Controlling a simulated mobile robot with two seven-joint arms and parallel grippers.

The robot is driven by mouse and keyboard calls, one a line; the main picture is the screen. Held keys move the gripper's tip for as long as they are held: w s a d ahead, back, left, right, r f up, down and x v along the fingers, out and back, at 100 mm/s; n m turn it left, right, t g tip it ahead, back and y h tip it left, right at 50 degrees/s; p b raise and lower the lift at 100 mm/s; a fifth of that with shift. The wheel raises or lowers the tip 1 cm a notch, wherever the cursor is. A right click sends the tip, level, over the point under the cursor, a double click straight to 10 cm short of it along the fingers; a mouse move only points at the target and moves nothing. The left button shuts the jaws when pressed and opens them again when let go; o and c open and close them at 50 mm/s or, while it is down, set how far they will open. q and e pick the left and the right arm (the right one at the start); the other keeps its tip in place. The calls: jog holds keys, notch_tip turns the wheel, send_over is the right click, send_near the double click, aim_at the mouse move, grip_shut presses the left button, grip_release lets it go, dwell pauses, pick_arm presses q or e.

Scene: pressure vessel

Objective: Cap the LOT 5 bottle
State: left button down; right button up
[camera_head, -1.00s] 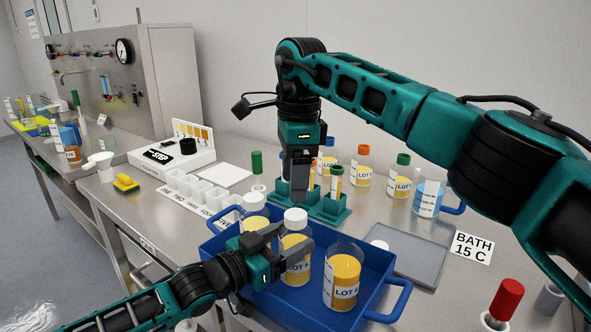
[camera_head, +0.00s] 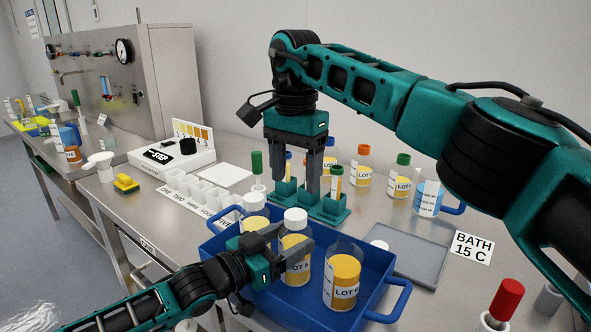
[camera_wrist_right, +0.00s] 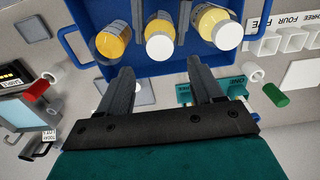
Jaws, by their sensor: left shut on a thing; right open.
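The blue tray (camera_head: 375,262) holds three bottles of amber liquid. The middle bottle (camera_head: 296,272) has a white cap (camera_head: 296,217) on top, and my left gripper (camera_head: 284,247) is shut on it; its label's number is hard to read. The right bottle (camera_head: 342,283) has no cap; its number is also unclear. The rear left bottle (camera_head: 255,226) has a white cap.
The teal rack (camera_head: 325,213) stands behind the tray, with several LOT bottles (camera_head: 361,168) and a blue-handled beaker (camera_head: 428,198) behind. A grey plate (camera_head: 415,255) lies right of the tray. White cups (camera_head: 205,195) stand at left.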

aim_at(296, 214)
jog(key=shift+f, duration=4)
jog(key=shift+c, duration=0.3)
jog(key=c, duration=1.1)
jog(key=shift+o, duration=0.2)
jog(key=m, duration=1.7)
jog(key=shift+m, duration=0.4)
jog(key=m, duration=0.3)
jog(key=shift+m, duration=0.4)
jog(key=m, duration=0.7)
jog(key=o, duration=1.2)
jog(key=shift+c, duration=0.2)
